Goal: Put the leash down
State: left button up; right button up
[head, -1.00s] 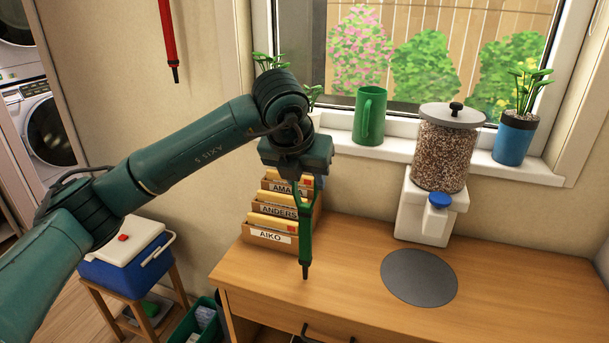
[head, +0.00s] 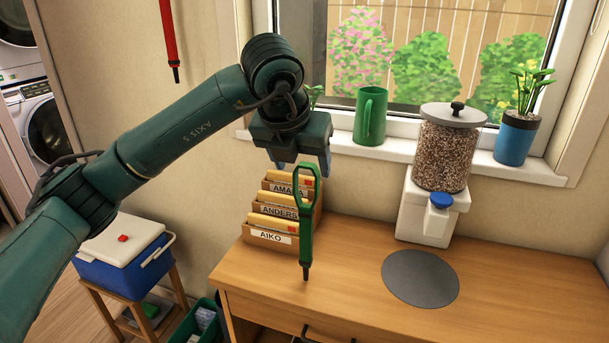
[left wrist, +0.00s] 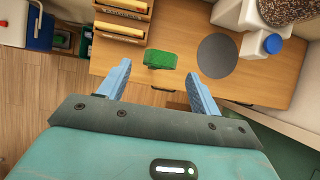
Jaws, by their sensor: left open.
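The green leash (head: 306,225) has a loop at its top and a dark tip at its lower end. It appears upright, its tip at the wooden desk top (head: 345,265) near the front edge. My left gripper (head: 302,163) is open, just above and behind the loop, with its fingers apart. In the left wrist view the leash (left wrist: 159,58) shows from above as a short green shape between and beyond the two blue fingers (left wrist: 156,84). The fingers do not appear to touch it. My right gripper is not in view.
A card file (head: 270,237) stands left of the leash. A dispenser (head: 430,210) and a grey round mat (head: 420,278) are to the right. A green mug (head: 370,116) and potted plant (head: 516,135) stand on the sill. A red leash (head: 169,40) hangs on the wall.

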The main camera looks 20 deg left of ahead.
pick_arm(q)
jog(key=v, duration=0.8)
jog(key=s+d+f+m+g+h, duration=0.2)
jog(key=s+d+f+g+h, duration=0.15)
jog(key=d+f, duration=0.3)
jog(key=s+d+f+m+g+h, duration=0.2)
jog(key=s+d+f+g+h, duration=0.1)
jog(key=d+f+h, duration=0.3)
jog(key=s+d+r+n+g+h, duration=0.3)
jog(key=s+d+h, duration=0.4)
jog(key=h, duration=0.4)
jog(key=w+a+f+n+t+y, duration=0.3)
jog(key=a+f+n+t+y, duration=0.15)
jog(key=n+t, duration=0.75)
jog(key=w+a+f+n+t+y, duration=0.3)
jog(key=a+f+n+t, duration=0.25)
jog(key=n+t, duration=0.65)
jog(key=s+a+f+n+g+y, duration=0.3)
jog(key=s+f+n+g+y, duration=0.1)
jog(key=f, duration=0.7)
jog(key=s+a+f+n+g+y, duration=0.2)
jog(key=s+f+n+g+y, duration=0.2)
jog(key=f, duration=0.8)
jog(key=s+n+g, duration=0.1)
jog(key=s+n, duration=0.1)
jog(key=s, duration=0.1)
jog(key=shift+s+a+n+y, duration=0.2)
jog(key=shift+a+n+y, duration=0.1)
jog(key=shift+a+y, duration=0.1)
